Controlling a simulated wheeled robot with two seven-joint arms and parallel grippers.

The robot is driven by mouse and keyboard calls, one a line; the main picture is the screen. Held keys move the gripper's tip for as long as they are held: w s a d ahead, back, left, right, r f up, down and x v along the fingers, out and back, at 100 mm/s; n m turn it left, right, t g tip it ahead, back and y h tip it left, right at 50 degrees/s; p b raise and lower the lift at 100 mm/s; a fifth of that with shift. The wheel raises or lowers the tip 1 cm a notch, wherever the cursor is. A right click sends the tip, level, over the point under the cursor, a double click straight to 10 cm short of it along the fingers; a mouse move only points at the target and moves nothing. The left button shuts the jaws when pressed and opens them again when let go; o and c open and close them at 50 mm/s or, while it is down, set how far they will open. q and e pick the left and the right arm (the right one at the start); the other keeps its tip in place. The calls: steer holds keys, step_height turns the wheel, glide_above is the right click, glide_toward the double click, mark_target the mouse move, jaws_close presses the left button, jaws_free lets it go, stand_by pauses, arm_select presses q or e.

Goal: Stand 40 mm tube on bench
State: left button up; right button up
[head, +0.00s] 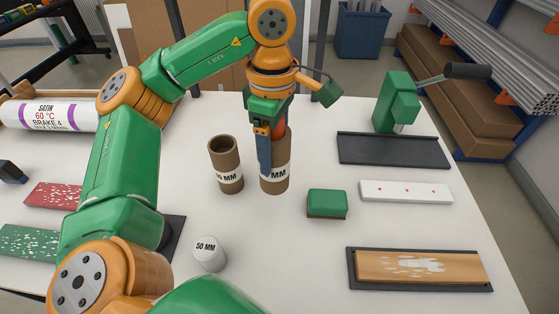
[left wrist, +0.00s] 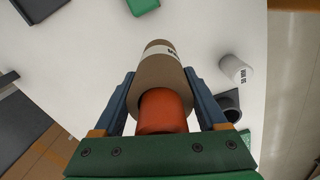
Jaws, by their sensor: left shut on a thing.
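My left gripper (head: 272,150) points down and is shut on a brown cardboard tube (head: 281,184). Its white label shows "MM"; a finger hides the number. The tube is upright in the head view, its lower end at or just above the white bench (head: 300,258); I cannot tell if it touches. In the left wrist view the tube (left wrist: 158,66) lies between the blue fingers, with an orange piece (left wrist: 163,112) at its near end. A second brown tube (head: 225,160) stands open-topped to the left, its label ending in "0 MM". My right gripper is out of view.
A white "50 MM" cap (head: 208,252) stands in front. A green block (head: 327,204) is close right of the held tube. Further right are a white strip (head: 405,191), a black tray (head: 393,151) and a framed wooden board (head: 420,267). Bare bench lies in front of the tube.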

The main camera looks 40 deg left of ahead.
arm_select(q)
steer(key=w+f+p, duration=0.1)
steer(key=w+f, duration=0.2)
steer(key=f, duration=0.4)
steer(key=shift+w+a+f, duration=0.25)
steer(key=shift+a, duration=0.2)
steer(key=shift+f, duration=0.1)
steer(key=o, duration=1.4)
steer(key=shift+c, duration=0.2)
step_height(320, 180, up, 12)
steer(key=p, duration=0.2)
